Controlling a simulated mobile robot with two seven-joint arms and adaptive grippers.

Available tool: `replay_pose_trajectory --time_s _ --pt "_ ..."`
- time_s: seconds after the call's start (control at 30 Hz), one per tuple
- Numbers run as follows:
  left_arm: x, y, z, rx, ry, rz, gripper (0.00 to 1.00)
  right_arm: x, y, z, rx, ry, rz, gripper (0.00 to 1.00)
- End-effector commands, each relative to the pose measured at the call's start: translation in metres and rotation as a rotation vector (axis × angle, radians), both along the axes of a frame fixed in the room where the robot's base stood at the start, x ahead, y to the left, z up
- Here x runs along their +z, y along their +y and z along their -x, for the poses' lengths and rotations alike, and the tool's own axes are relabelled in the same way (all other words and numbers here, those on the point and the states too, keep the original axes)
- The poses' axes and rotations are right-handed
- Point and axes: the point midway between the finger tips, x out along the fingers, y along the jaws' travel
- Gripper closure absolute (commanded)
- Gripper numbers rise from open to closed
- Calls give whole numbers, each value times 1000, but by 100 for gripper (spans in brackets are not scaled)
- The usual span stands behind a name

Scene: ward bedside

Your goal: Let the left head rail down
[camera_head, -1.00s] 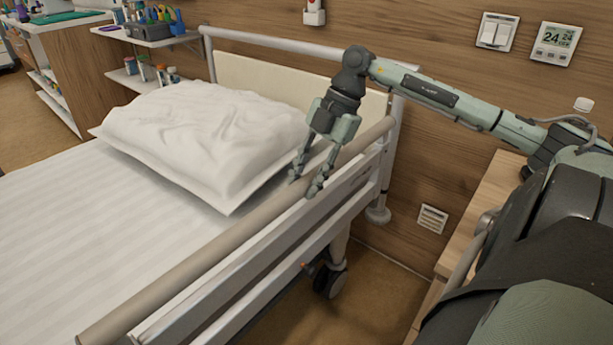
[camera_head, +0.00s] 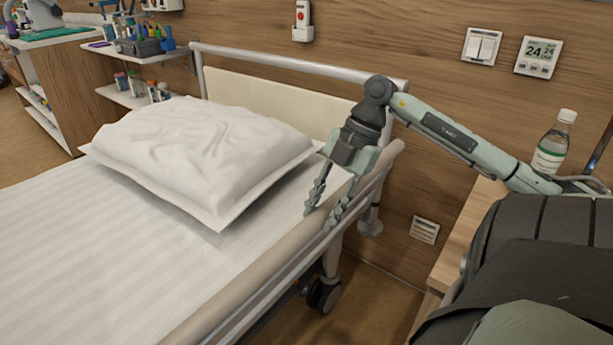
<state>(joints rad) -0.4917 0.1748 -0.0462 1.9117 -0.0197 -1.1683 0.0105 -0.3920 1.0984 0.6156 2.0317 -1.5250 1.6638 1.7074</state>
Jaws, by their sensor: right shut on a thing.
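The left head rail (camera_head: 256,276) is the beige-topped side rail on the right side of the bed. It runs from near the headboard to the bottom of the head view. Its top bar is well below the top of the headboard frame and close to mattress level. My right gripper (camera_head: 322,219) reaches in from the right, pointing down. It is shut on the rail, with its fingers on either side of the top bar near the head end. The fingertips' contact with the bar is partly hidden. My left gripper is not in view.
A white pillow (camera_head: 195,155) lies on the mattress (camera_head: 100,260) left of the rail. The headboard (camera_head: 275,98) stands behind. A bottle (camera_head: 553,145) stands at the right by a wooden cabinet (camera_head: 462,235). Floor shows between bed and cabinet, with a bed caster (camera_head: 323,294).

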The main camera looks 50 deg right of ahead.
Motion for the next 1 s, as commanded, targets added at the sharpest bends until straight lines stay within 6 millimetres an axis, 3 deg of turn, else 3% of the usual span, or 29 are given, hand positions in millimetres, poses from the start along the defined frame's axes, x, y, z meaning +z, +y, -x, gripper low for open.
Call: replay_pose_trajectory --time_s 0.1,0.4,0.63,1.0 --pt "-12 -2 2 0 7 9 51 -9 0 25 1 18 -4 100" --pt "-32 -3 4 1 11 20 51 -28 -4 61 2 17 -1 100" --pt "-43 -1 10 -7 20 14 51 -36 -5 73 3 15 0 100" --pt "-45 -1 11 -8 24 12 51 -38 -6 75 3 14 2 100"
